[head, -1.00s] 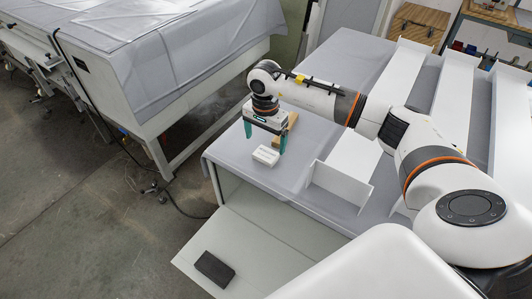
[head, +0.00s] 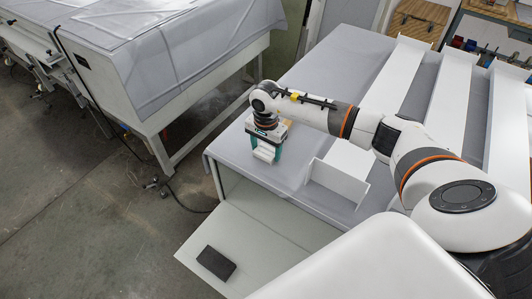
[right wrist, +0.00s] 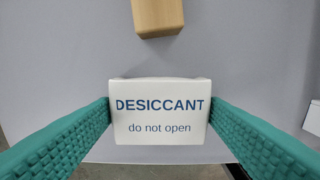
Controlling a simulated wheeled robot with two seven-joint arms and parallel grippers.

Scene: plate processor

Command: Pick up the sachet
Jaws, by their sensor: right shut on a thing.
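The sachet (right wrist: 160,112) is a white block printed "DESICCANT do not open" in the right wrist view. It sits between the two green textured fingers of my right gripper (right wrist: 160,125), which touch its left and right sides. In the head view the sachet (head: 264,153) shows below the gripper body near the left corner of the grey-covered table (head: 305,75). My right gripper (head: 265,152) points down there and is shut on it. Whether the sachet is clear of the table I cannot tell. My left gripper is not in view.
A wooden block (right wrist: 157,15) lies just beyond the sachet. A white angled piece (head: 338,182) stands to the right on the table, with long white channels (head: 395,75) behind. A black block (head: 215,263) lies on the lower pale panel (head: 250,247).

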